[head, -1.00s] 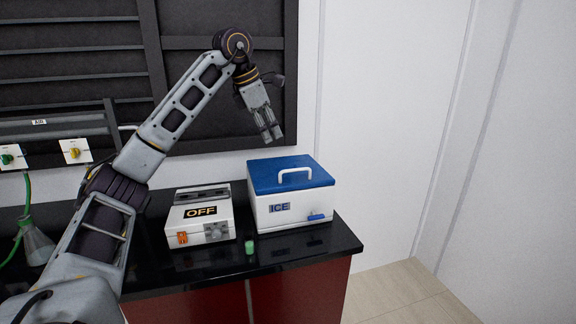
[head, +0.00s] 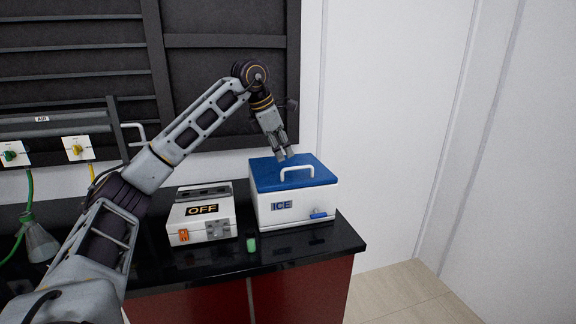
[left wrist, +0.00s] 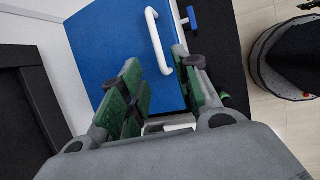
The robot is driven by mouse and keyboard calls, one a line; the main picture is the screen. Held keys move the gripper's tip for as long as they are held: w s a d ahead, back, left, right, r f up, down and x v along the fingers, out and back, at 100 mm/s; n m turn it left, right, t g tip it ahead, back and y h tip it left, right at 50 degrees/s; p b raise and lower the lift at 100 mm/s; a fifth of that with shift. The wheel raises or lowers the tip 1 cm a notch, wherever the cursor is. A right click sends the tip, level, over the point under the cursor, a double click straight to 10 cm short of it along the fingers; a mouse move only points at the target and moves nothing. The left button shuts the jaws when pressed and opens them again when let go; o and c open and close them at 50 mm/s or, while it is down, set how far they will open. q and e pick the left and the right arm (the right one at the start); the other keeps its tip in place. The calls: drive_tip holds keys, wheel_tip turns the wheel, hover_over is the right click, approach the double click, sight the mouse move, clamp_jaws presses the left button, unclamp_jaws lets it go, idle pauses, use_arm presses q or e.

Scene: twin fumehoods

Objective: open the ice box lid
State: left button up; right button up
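The ice box (head: 292,208) is a white box marked ICE, standing at the right end of the black counter. Its blue lid (head: 265,176) is shut and carries a white arched handle (head: 297,169). My left gripper (head: 285,156) hangs above the back part of the lid, fingers pointing down, just behind the handle. In the left wrist view the green-padded fingers (left wrist: 163,88) stand apart with nothing between them. The handle (left wrist: 157,40) lies beyond the fingertips there, and the blue lid (left wrist: 110,45) fills the space ahead. My right gripper does not show.
A white device marked OFF (head: 201,214) stands left of the ice box. A small green-capped vial (head: 251,244) is in front, between them. A flask (head: 40,242) is at far left. The dark fumehood panel (head: 225,85) is behind my arm.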

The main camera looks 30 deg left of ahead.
sight(288, 169)
use_arm(q)
drive_tip(key=x, duration=0.4)
drive_tip(key=shift+f, duration=0.25)
drive_tip(key=shift+w+d+f+b, duration=0.1)
drive_tip(key=shift+w+f+b, duration=0.25)
drive_tip(key=shift+f, duration=0.25)
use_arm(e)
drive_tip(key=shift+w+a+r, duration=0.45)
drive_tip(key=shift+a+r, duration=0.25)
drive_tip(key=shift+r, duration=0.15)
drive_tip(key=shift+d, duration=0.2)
use_arm(q)
clamp_jaws()
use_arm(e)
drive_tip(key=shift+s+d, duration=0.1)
